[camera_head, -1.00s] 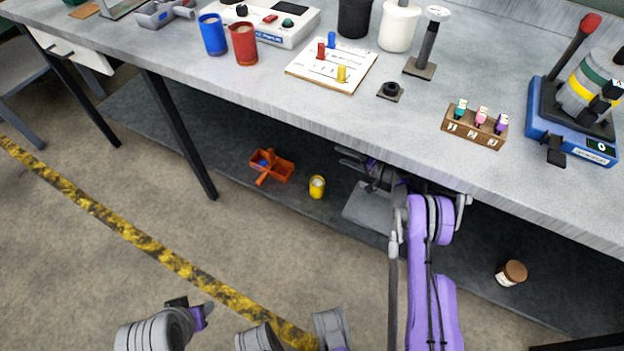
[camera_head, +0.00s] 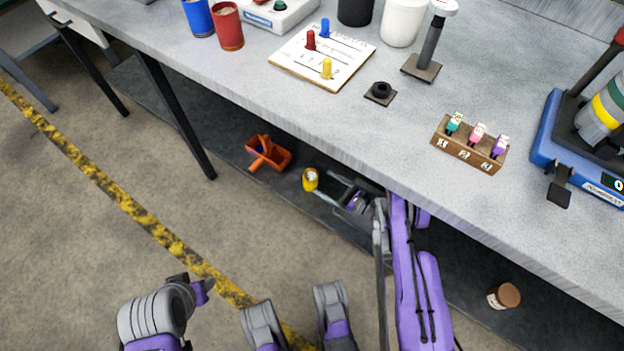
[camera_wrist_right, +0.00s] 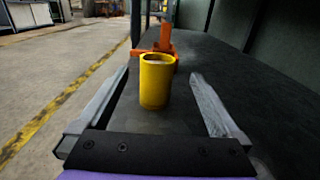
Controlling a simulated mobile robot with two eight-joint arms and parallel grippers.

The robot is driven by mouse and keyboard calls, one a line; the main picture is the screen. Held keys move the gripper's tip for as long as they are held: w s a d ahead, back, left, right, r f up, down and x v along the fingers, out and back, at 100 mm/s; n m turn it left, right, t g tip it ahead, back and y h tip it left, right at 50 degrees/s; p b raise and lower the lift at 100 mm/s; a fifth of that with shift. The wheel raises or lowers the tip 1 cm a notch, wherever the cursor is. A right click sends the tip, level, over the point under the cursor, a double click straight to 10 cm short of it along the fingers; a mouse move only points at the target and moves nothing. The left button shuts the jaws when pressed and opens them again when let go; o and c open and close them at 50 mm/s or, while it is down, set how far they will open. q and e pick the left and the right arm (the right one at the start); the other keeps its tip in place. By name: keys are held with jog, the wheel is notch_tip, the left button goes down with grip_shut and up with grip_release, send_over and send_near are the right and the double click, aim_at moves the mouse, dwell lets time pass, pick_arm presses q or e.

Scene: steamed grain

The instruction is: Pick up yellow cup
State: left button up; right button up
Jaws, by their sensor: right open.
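The yellow cup (camera_head: 310,181) stands upright on the dark shelf under the workbench. In the right wrist view the yellow cup (camera_wrist_right: 156,84) is centred between the two fingers, with visible space on both sides. My right gripper (camera_head: 325,184) reaches under the bench edge, open, with its fingertips close to the cup. The wrist view shows my right gripper (camera_wrist_right: 160,78) with nothing clamped. I cannot tell exactly how far the cup sits between the fingers.
An orange box (camera_head: 268,153) sits just beyond the cup on the shelf. A brown jar (camera_head: 503,296) lies on the shelf at right. The workbench (camera_head: 340,110) overhangs the shelf, and its black leg (camera_head: 177,115) stands left of the orange box.

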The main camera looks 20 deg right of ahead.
aim_at(317, 179)
jog(key=x, duration=0.5)
jog(key=shift+w+a, duration=0.1)
jog(key=shift+a, duration=0.1)
jog(key=b+x, duration=0.1)
jog(key=x, duration=0.4)
jog(key=shift+a+b, duration=0.1)
jog(key=shift+b, duration=0.25)
jog(key=c, duration=1.5)
jog(key=shift+r, duration=0.2)
